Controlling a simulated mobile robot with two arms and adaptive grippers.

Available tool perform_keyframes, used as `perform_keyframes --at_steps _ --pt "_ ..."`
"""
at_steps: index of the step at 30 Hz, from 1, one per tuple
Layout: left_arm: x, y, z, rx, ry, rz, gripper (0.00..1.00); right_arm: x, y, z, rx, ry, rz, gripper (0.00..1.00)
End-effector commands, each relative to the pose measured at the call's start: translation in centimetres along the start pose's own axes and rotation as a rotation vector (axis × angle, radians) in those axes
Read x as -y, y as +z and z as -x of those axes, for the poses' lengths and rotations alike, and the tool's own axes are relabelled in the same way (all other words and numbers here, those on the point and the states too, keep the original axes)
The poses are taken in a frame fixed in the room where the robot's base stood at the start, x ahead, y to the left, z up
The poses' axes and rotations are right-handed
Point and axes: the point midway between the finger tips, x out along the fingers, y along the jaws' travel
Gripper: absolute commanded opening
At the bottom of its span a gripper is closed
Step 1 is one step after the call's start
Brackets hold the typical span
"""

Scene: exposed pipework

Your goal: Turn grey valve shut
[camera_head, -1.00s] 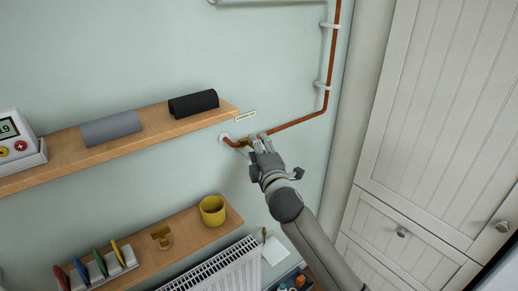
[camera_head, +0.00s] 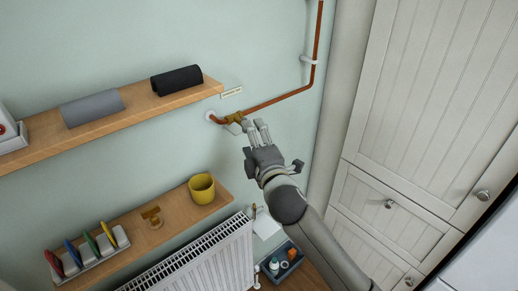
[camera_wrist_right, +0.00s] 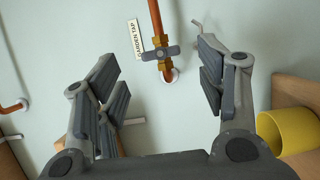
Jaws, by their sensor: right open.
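The valve is a brass body (camera_head: 234,117) on a copper pipe by the wall, beyond the end of the upper shelf. In the right wrist view its grey lever handle (camera_wrist_right: 160,53) lies across the pipe. The "GARDEN TAP" label (camera_wrist_right: 138,40) is beside it; the label also shows in the head view (camera_head: 231,92). My right gripper (camera_head: 256,131) is just right of and below the valve. In the wrist view my right gripper (camera_wrist_right: 163,88) is open and empty, with the valve seen between its fingers but apart from them. My left gripper is not in view.
The upper shelf (camera_head: 135,112) holds grey and black rolls. A yellow mug (camera_head: 201,188) stands on the lower shelf, left of my arm. A radiator (camera_head: 205,262) is below. White cabinets (camera_head: 420,110) stand at the right. A copper pipe (camera_head: 280,98) runs right and up.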

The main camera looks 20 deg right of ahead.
Motion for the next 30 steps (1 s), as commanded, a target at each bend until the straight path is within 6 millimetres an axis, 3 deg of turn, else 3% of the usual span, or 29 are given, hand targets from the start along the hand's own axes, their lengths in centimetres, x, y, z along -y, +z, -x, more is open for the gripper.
perform_keyframes --at_steps 4,10,26,29,30 --pt "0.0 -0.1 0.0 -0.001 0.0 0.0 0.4 0.1 0.0 2.7 -0.001 -0.002 -0.001 0.64" --pt "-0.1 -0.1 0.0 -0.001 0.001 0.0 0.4 0.1 0.0 4.6 0.0 -0.001 0.0 0.64" --pt "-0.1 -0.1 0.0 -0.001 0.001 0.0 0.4 0.1 0.0 4.8 0.001 -0.003 -0.001 0.64" --pt "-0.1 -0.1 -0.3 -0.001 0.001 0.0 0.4 1.9 0.1 4.5 0.001 -0.032 -0.015 0.64" --pt "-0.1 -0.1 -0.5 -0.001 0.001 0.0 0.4 3.5 0.1 4.2 0.002 -0.056 -0.029 0.64"
